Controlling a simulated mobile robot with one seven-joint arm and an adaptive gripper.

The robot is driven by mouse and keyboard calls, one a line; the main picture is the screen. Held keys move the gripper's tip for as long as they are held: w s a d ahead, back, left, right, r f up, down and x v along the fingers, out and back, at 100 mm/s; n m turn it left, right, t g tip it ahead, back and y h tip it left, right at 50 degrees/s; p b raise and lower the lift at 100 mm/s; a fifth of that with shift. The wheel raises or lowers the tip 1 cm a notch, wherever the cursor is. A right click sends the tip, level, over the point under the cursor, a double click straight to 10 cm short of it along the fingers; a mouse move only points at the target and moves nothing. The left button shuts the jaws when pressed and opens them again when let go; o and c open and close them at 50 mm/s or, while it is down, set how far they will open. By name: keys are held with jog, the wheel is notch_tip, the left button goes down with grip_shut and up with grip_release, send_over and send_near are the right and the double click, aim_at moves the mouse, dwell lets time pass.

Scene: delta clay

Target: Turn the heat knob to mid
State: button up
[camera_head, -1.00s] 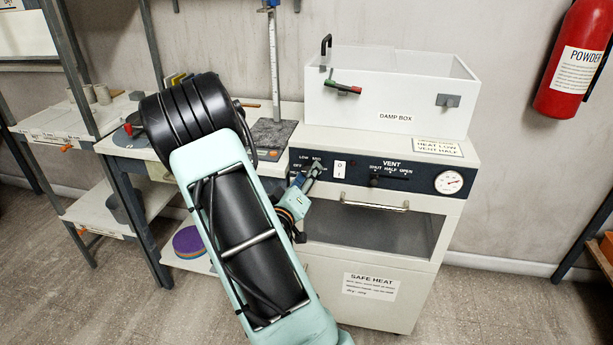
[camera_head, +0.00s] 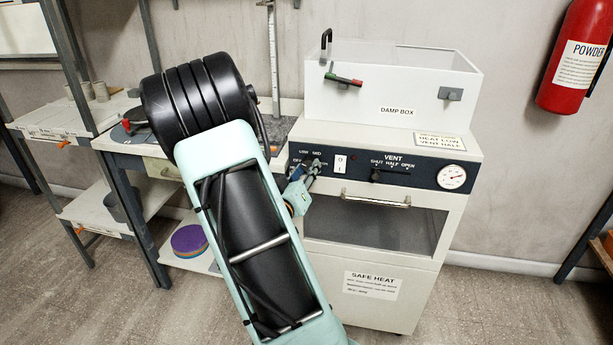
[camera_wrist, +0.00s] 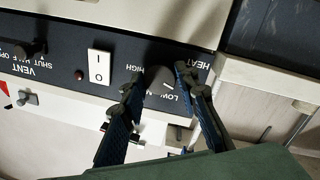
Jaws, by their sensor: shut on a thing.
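The heat knob (camera_wrist: 157,92) is a dark grey round dial with a white mark, on the dark control panel (camera_wrist: 120,65) of the cabinet. The wrist view shows it upside down, with HEAT, HIGH and LOW lettering around it. My gripper (camera_wrist: 159,78) has one dark finger on each side of the knob and is shut on it. The white mark lies toward the LOW side in the wrist view, but the exact setting is hard to read. In the head view my gripper (camera_head: 311,168) is at the panel's left end and covers most of the knob.
A white rocker switch (camera_head: 340,164) sits just right of the knob. Further right are the VENT slider (camera_head: 375,176) and a round gauge (camera_head: 451,177). The damp box (camera_head: 400,95) stands on top. The cabinet's door handle (camera_head: 376,201) is below. A workbench (camera_head: 140,148) is at left.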

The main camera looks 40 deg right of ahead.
jog(key=m+y+b, duration=0.1)
jog(key=m+b, duration=0.6)
jog(key=m+t+y+b, duration=0.1)
jog(key=m+b, duration=0.6)
jog(key=shift+r+m+t+y, duration=0.15)
jog(key=shift+m+t+y, duration=0.2)
jog(key=shift+m, duration=1.85)
jog(key=o, duration=1.1)
jog(key=shift+o, duration=0.2)
